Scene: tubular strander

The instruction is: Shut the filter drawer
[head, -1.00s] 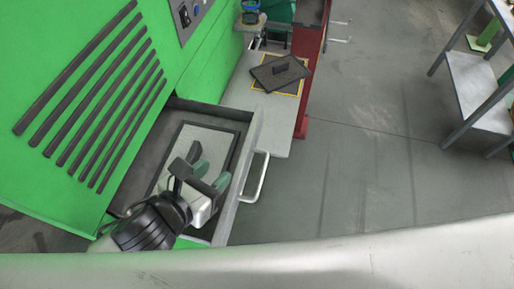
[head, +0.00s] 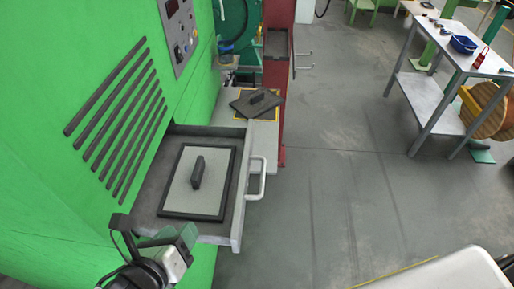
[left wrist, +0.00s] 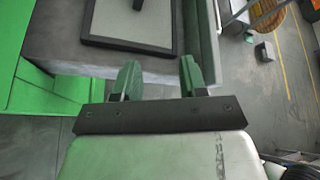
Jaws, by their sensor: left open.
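The grey filter drawer (head: 237,214) stands pulled out of the green machine, its front panel facing right with a pale bar handle (head: 262,180). A flat filter (head: 210,200) with a dark frame, light mesh and dark grip lies inside it; part of it shows in the left wrist view (left wrist: 128,32). My left gripper (head: 172,243) is open and empty, near the drawer's near side, with green fingers. In the left wrist view the fingers (left wrist: 160,78) point toward the drawer's near side wall (left wrist: 85,62). Contact cannot be told. My right gripper is not in view.
A darker filter (head: 257,103) lies on a yellow-edged shelf behind the drawer, beside a red post (head: 281,75). The floor (head: 335,190) right of the drawer is clear.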

